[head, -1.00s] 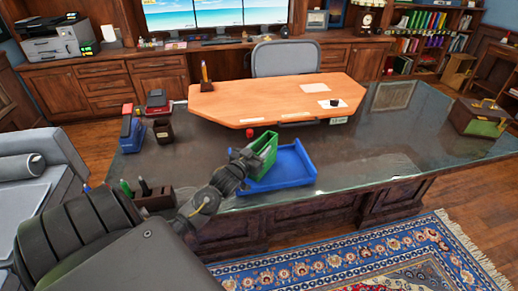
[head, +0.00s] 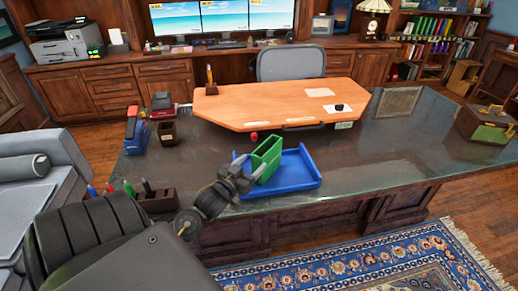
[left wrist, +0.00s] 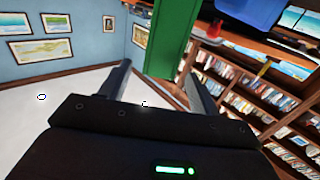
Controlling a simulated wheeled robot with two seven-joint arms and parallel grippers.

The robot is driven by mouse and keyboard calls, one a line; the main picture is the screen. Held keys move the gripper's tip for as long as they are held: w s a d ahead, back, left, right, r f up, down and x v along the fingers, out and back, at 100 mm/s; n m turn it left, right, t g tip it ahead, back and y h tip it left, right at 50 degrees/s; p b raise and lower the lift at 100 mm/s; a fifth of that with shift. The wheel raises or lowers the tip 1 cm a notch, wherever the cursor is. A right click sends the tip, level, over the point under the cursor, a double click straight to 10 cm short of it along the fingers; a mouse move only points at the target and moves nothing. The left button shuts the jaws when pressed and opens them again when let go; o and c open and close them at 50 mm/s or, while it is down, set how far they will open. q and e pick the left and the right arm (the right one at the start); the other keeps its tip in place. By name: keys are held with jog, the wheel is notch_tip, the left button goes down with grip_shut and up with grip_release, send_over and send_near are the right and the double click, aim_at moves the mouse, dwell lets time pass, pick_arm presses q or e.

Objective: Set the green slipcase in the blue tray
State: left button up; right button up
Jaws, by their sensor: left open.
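The green slipcase (head: 267,154) stands upright at the left part of the blue tray (head: 306,183), seemingly inside its rim; where its base rests is partly hidden. My left gripper (head: 246,168) is open at the left side of the slipcase, close to it. In the left wrist view the slipcase (left wrist: 172,42) shows just beyond and between the spread fingertips (left wrist: 160,78), with no clear grip on it. A blue piece, likely the tray (left wrist: 248,10), shows at the top right there. My right gripper is not in view.
The tray lies on the dark glossy desk (head: 400,150). A pen holder (head: 158,200) stands near my left arm. A dark cup (head: 167,132) and a blue item (head: 134,137) stand at the left. A small red object (head: 253,136) lies behind the slipcase. The desk's right side is mostly clear.

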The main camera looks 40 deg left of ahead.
pick_arm(q)
jog(key=s, duration=0.4)
jog(key=shift+d, duration=0.35)
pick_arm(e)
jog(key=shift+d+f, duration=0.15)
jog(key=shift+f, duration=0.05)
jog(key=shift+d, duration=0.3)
